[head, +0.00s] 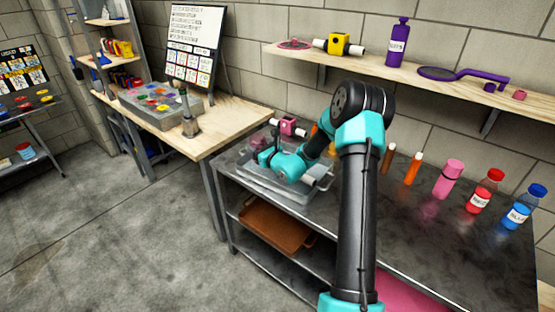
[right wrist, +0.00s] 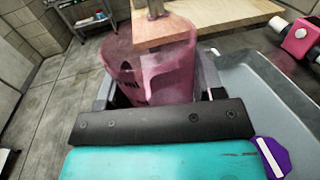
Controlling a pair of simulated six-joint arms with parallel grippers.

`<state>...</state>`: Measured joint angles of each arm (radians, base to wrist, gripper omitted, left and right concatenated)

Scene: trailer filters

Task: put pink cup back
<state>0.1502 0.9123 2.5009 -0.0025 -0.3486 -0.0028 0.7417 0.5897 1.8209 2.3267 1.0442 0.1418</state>
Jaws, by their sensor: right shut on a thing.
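The pink cup (right wrist: 150,75) fills the middle of the right wrist view. It is see-through pink with dark marks on its side. My right gripper (right wrist: 155,100) is shut on it, with a finger at each side. In the head view my right gripper (head: 265,158) is over the left part of the grey tray (head: 300,195) on the metal table. A small pink bit of the cup (head: 257,143) shows beside it; the rest is hidden. My left gripper is not in view.
A pink block with white ends (head: 288,126) is at the tray's back. A pink bottle (head: 447,179), red bottle (head: 485,191) and blue bottle (head: 523,206) stand to the right. A wooden table (head: 215,128) with a grey post-like tool (head: 188,115) is at left.

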